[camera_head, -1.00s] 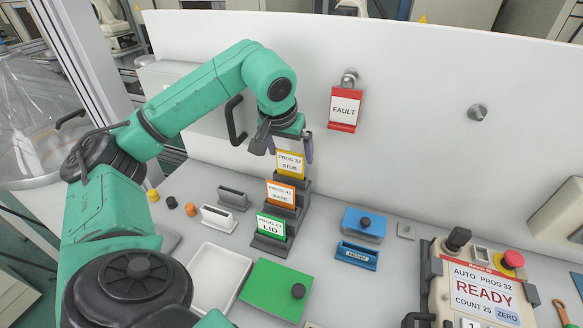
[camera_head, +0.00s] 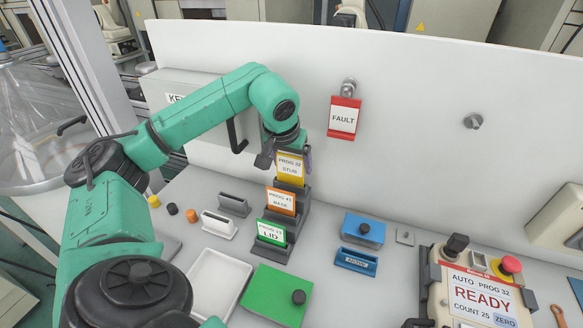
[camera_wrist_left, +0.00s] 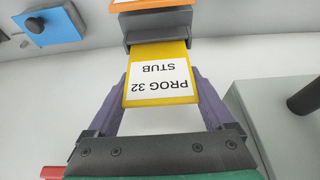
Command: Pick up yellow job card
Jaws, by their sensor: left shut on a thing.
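The yellow job card (camera_head: 290,168), marked PROG 32 STUB, stands upright at the top of the dark stepped card rack (camera_head: 300,207). My left gripper (camera_head: 291,155) is above the rack, shut on the card. In the left wrist view the yellow card (camera_wrist_left: 161,75) appears upside down between two purple fingers, which grip its side edges. Its lower end is at the dark holder slot (camera_wrist_left: 158,36); I cannot tell whether it is clear of the slot. My right gripper is not in view.
Orange (camera_head: 281,201) and green (camera_head: 271,232) job cards stand in lower rack steps. A red FAULT tag (camera_head: 344,118) hangs on the white back panel. A blue block (camera_head: 364,230), a white tray (camera_head: 214,283) and a control box (camera_head: 480,295) are on the bench.

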